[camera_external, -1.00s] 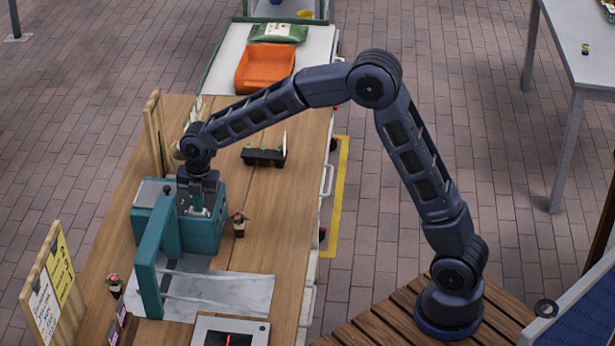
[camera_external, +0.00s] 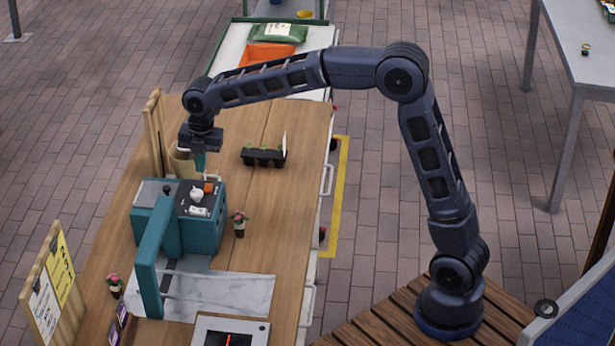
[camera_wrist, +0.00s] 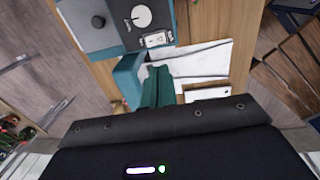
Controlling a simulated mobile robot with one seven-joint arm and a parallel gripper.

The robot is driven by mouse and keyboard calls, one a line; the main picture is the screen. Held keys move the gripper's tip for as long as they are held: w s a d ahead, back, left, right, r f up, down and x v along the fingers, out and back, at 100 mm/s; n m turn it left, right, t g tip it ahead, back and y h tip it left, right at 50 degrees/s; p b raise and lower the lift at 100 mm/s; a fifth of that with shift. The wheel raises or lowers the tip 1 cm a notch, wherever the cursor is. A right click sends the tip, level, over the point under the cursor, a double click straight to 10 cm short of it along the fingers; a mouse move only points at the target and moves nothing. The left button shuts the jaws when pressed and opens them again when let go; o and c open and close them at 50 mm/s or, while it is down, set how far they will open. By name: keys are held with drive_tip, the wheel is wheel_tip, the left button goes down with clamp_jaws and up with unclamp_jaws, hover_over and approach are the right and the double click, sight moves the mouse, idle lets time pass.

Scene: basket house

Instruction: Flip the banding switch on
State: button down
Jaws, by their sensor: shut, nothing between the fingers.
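The banding machine (camera_external: 157,226) is a teal box with an arch, standing on the wooden bench. Its dark top panel carries a white plate with a small switch (camera_external: 198,211), a white round knob (camera_external: 197,195) and an orange part (camera_external: 208,187). In the wrist view the switch plate (camera_wrist: 157,39) lies near the top centre, below the white dial (camera_wrist: 141,16). The switch's position is too small to tell. My gripper (camera_external: 200,163) is shut and empty, above and behind the panel, touching nothing. Its teal fingers (camera_wrist: 158,88) show in the wrist view.
A black tray of small plants (camera_external: 263,156) stands behind the machine. A small potted flower (camera_external: 239,224) is close to its right side. A tan container (camera_external: 180,162) and an upright wooden board (camera_external: 154,130) stand near my gripper. The bench to the right of the machine is mostly clear.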

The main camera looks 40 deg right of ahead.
sight(193, 209)
drive_tip(key=shift+r, duration=0.1)
drive_tip(key=shift+w+a+r+t, duration=0.1)
drive_tip(key=shift+w+a+t, duration=0.2)
drive_tip(key=shift+w+a, duration=0.25)
drive_tip(key=shift+d, duration=0.1)
drive_tip(key=f, duration=0.4)
drive_tip(key=w+a+f, duration=0.1)
drive_tip(key=f, duration=0.9)
drive_tip(key=shift+w+a, duration=0.15)
drive_tip(key=shift+w, duration=0.1)
